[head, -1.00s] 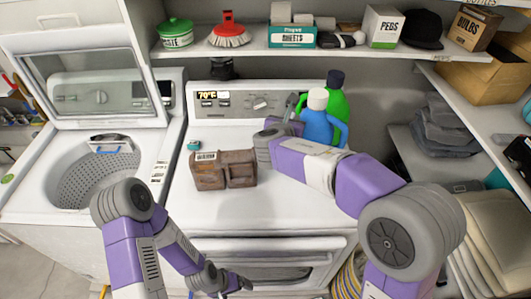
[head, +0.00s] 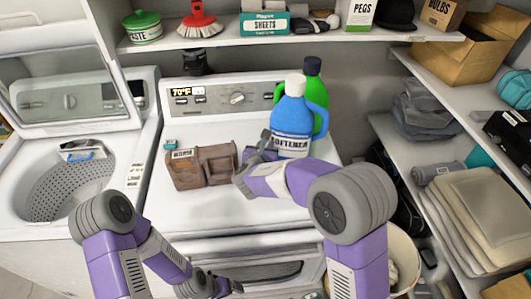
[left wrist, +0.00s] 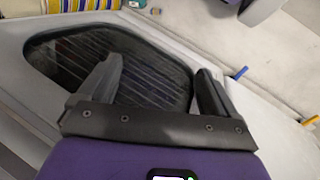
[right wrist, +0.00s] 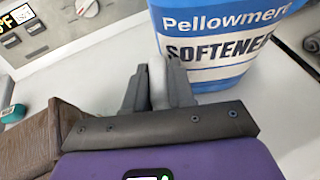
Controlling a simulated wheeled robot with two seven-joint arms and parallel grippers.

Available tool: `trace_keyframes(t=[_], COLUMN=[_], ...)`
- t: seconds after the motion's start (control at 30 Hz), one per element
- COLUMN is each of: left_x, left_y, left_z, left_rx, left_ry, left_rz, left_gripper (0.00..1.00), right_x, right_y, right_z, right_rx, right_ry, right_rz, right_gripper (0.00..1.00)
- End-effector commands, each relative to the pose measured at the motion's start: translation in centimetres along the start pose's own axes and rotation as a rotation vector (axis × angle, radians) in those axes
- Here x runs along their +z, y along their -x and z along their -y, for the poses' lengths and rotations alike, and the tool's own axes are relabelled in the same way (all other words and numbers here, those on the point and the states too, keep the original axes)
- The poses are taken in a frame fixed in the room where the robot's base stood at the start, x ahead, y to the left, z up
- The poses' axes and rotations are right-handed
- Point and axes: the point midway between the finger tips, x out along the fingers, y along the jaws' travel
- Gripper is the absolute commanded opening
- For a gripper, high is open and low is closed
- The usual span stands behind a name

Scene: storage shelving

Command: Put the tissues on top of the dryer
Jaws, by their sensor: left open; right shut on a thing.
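The white dryer (head: 200,218) stands in the middle of the head view. My right gripper (head: 268,142) is over its top, between a brown box (head: 190,172) and a blue softener bottle (head: 291,118). In the right wrist view, its fingers (right wrist: 158,82) are close together with a narrow pale thing (right wrist: 158,92) between them. What that thing is, I cannot tell. My left gripper (left wrist: 160,88) is open and empty, low in front of the dryer. Nothing in view can be clearly made out as tissues.
A green bottle (head: 314,70) stands behind the blue one. A shelf (head: 310,42) above holds a teal box marked SHEETS (head: 265,24) and a red brush (head: 199,20). An open washer (head: 40,205) is at left. The dryer's front top is clear.

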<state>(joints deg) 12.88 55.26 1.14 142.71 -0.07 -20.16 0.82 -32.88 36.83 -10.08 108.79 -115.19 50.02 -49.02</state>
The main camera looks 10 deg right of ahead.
Motion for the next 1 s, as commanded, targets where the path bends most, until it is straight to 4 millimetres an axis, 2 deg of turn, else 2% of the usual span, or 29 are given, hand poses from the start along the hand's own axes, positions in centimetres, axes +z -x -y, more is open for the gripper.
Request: trace_keyframes(t=[0.03, 0.1, 0.53, 0.57, 0.6, 1.0], left_x=[0.0, 0.0, -0.1, 0.0, 0.0, 0.0], left_y=[-0.3, -0.5, -0.9, -0.8, -0.8, -0.3], left_z=[0.1, 0.2, 0.3, 0.3, 0.3, 0.1], left_rx=[0.000, 0.000, 0.000, 0.000, 0.000, 0.000], left_ry=[0.000, 0.000, 0.000, 0.000, 0.000, 0.000], left_rz=[0.000, 0.000, 0.000, 0.000, 0.000, 0.000], left_gripper=[0.92, 0.92, 0.92, 0.92, 0.92, 0.92], right_x=[-0.9, -1.5, -1.9, -1.9, -1.9, -1.4], right_y=[-0.4, -0.6, -0.8, -0.8, -0.8, -0.6], right_z=[0.0, 0.1, 0.0, 0.0, 0.0, 0.0], right_rx=[-0.001, -0.001, 0.000, 0.000, 0.000, 0.000], right_ry=[0.002, 0.001, -0.001, -0.001, -0.001, -0.001], right_rz=[-0.002, -0.001, 0.001, 0.001, 0.001, 0.001], right_gripper=[0.00, 0.00, 0.00, 0.27, 0.33, 0.34])
